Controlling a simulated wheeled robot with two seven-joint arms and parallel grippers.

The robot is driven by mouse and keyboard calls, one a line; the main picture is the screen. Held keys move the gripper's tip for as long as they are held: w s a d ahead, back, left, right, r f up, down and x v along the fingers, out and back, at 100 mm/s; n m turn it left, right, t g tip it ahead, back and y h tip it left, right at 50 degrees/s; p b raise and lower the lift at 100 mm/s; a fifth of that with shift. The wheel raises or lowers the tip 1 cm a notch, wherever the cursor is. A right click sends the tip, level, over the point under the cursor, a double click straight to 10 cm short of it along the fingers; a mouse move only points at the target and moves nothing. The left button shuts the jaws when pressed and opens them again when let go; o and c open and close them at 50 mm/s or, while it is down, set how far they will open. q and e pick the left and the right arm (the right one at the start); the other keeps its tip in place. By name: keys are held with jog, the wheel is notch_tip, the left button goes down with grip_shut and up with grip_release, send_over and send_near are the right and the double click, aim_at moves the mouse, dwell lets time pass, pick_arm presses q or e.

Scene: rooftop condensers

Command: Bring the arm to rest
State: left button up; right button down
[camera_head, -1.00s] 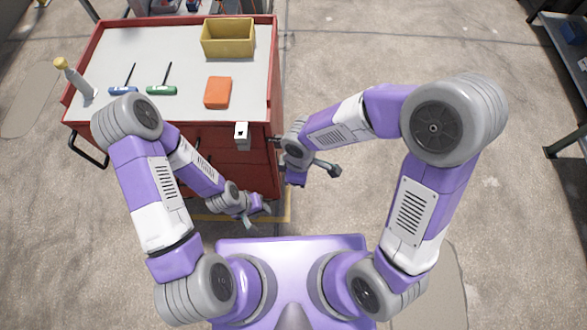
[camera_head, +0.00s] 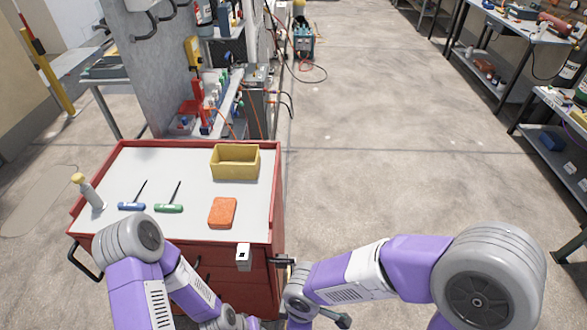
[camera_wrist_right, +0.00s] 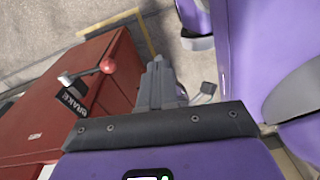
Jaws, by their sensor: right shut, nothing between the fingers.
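My right gripper (camera_wrist_right: 158,68) is shut and empty in the right wrist view, pointing down past the side of the red tool cart (camera_wrist_right: 75,105). A lever with a red knob (camera_wrist_right: 107,66) sticks out from the cart beside it, apart from the fingers. In the head view my right arm is bent, with its wrist close to the cart's right front corner; its fingers cannot be made out there. My left arm is folded in front of the cart (camera_head: 279,200). Only its wrist shows at the bottom edge, and its fingers are cut off.
On the cart top are a yellow bin (camera_head: 235,162), an orange block (camera_head: 222,213), a green-handled tool (camera_head: 169,208), a blue-handled tool (camera_head: 132,206) and a yellow-capped bottle (camera_head: 90,192). Shelves (camera_head: 490,85) line the right. The floor between is open.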

jog(key=d+f+m+y, duration=0.1)
jog(key=d+f+m, duration=0.1)
jog(key=f+m, duration=0.4)
jog(key=w+d+f+m+y, duration=0.1)
jog(key=d+f+m, duration=0.2)
jog(key=f+m, duration=0.3)
jog(key=w+d+f+m+y+p, duration=0.1)
jog(key=d+f+m, duration=0.1)
jog(key=f+m, duration=0.4)
jog(key=shift+d+f+t, duration=0.25)
jog(key=shift+f+t, duration=0.15)
jog(key=shift+f, duration=0.4)
